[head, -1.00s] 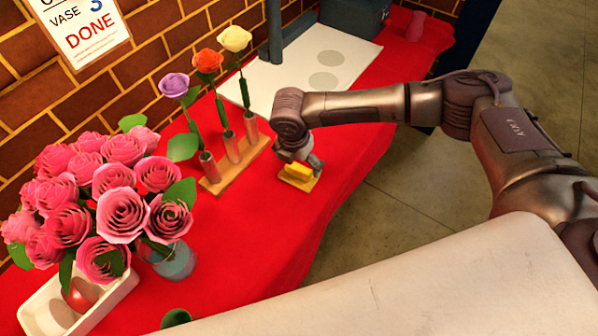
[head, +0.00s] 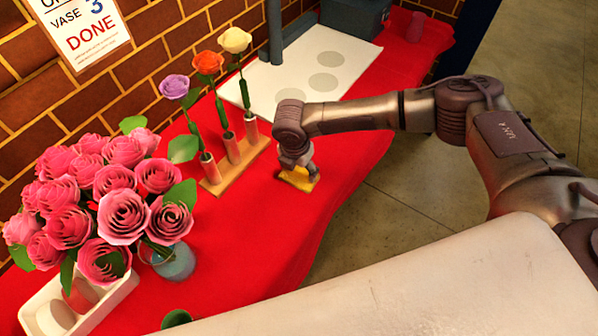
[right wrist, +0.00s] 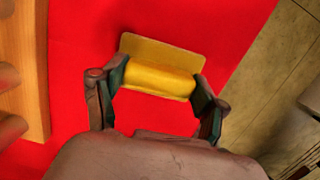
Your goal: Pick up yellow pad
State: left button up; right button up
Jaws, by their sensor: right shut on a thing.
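The yellow pad (head: 300,180) is at the front edge of the red table, right of the wooden flower stand. It has a flat base and a raised block, seen clearly in the right wrist view (right wrist: 160,77). My right gripper (head: 297,166) is over it, pointing down, and partly hides it in the head view. In the right wrist view its two fingers (right wrist: 158,82) press on both ends of the raised block. Whether the pad touches the table is hard to tell. My left gripper is not in view.
The wooden stand (head: 239,164) holds purple, orange and cream roses in tubes, left of my gripper. A pink rose bouquet (head: 108,200) in a glass vase stands at the left. A white board (head: 300,72) lies behind. Red cloth around the pad is clear.

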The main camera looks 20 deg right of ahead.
jog(key=shift+r, duration=0.5)
jog(key=r, duration=0.2)
jog(key=d+r, duration=0.1)
jog(key=shift+s+d+r+b, duration=0.1)
jog(key=shift+s+r+b, duration=0.2)
jog(key=shift+s+r, duration=0.05)
jog(key=s+d+r, duration=0.6)
jog(key=d, duration=0.2)
jog(key=shift+s+r, duration=0.15)
jog(key=shift+s, duration=0.1)
jog(key=o, duration=0.5)
jog(key=c, duration=0.4)
